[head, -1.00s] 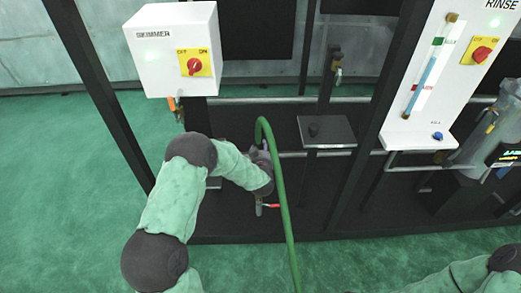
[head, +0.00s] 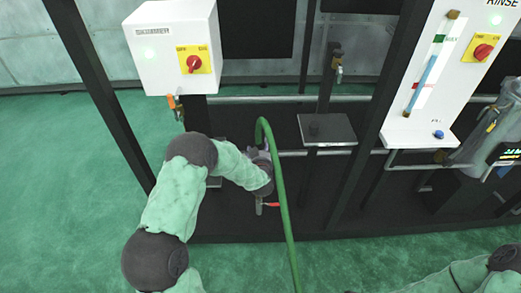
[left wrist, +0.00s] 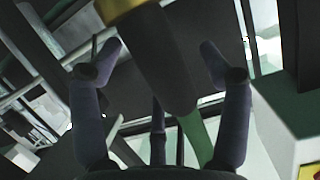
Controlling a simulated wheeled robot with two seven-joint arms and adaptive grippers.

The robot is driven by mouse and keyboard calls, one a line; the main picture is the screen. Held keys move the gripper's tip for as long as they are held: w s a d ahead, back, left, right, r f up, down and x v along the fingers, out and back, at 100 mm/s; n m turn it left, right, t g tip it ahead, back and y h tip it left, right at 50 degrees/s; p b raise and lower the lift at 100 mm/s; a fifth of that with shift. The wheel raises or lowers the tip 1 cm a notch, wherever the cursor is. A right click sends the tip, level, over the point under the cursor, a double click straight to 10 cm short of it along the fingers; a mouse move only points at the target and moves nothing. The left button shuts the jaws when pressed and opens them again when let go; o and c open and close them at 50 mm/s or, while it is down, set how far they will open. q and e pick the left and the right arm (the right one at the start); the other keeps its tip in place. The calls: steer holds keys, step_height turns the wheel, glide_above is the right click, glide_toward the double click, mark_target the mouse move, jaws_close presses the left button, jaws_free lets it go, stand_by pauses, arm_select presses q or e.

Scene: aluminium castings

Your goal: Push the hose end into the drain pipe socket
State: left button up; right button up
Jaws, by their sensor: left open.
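The green hose (head: 281,195) rises from the bottom of the head view and bends over beside my left gripper (head: 264,160). In the left wrist view my left gripper (left wrist: 158,75) is open, its two fingers spread apart. A dark cylinder (left wrist: 165,60), which looks like the hose end, lies between the fingers with gaps on both sides. Green hose (left wrist: 196,138) shows at its lower end. A yellow-brass part (left wrist: 118,8) is at its upper end; whether the cylinder is seated in it, I cannot tell. I cannot make out the drain pipe socket. My right gripper is out of view.
A white switch box (head: 165,45) stands above my left arm. A red-handled valve (head: 270,204) is just below the left gripper. A small dark shelf (head: 326,129) and black frame posts (head: 385,120) stand to the right. Green floor is open at left.

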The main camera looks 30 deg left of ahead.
arm_select(q)
steer(key=shift+s, duration=0.1)
steer(key=v, duration=1.2)
